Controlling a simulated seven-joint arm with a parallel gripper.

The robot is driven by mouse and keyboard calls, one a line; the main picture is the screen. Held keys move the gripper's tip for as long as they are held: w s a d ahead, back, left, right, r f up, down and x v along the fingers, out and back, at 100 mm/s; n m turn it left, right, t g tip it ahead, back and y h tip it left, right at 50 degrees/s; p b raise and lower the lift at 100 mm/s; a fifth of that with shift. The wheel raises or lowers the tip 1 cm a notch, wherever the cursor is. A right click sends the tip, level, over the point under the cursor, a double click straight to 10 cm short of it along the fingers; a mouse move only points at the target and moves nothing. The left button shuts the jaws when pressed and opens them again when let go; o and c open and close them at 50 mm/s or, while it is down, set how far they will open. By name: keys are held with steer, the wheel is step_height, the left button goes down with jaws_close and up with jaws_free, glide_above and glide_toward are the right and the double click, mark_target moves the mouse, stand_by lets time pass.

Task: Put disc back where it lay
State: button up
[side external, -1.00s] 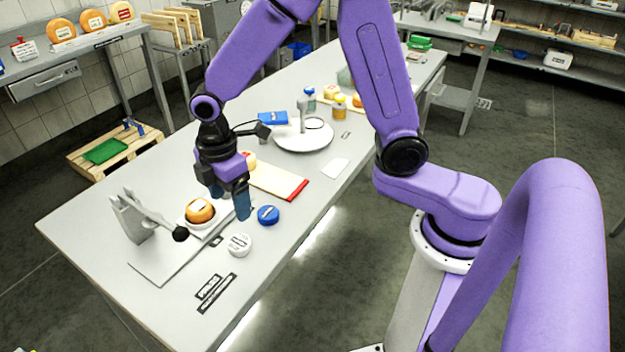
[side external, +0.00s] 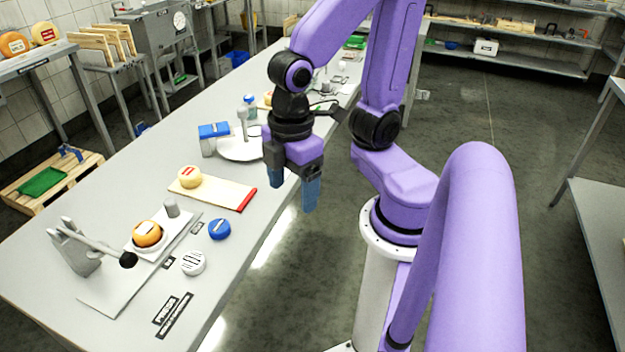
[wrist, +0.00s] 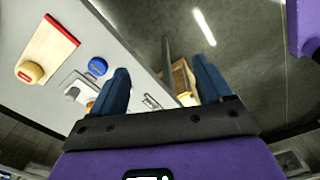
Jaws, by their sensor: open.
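A blue disc (side external: 219,229) lies flat on the table near its front edge; it also shows in the wrist view (wrist: 98,66). A white disc (side external: 193,263) with dark marks lies beside it, to the lower left. An orange cheese wheel (side external: 147,233) sits on a pale dish on the light plate (side external: 110,298) of a lever device (side external: 75,250). My gripper (side external: 294,195) is open and empty, fingers pointing down, to the upper right of the discs at the table's front edge. In the wrist view, nothing lies between its fingers (wrist: 160,80).
A pale board (side external: 225,190) with a red end holds a yellowish cheese (side external: 189,177) with a red label. A grey cylinder (side external: 171,207) stands by the light plate. A round white plate device (side external: 240,150) and a blue-topped container (side external: 213,138) stand farther back. Small black labels (side external: 166,310) lie near the front.

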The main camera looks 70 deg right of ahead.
steer(key=shift+s+d+r, duration=0.1)
steer(key=shift+s+d, duration=0.35)
steer(key=shift+s, duration=0.35)
steer(key=shift+s+d+r, duration=0.1)
steer(key=shift+s+d, duration=0.35)
steer(key=shift+s, duration=0.3)
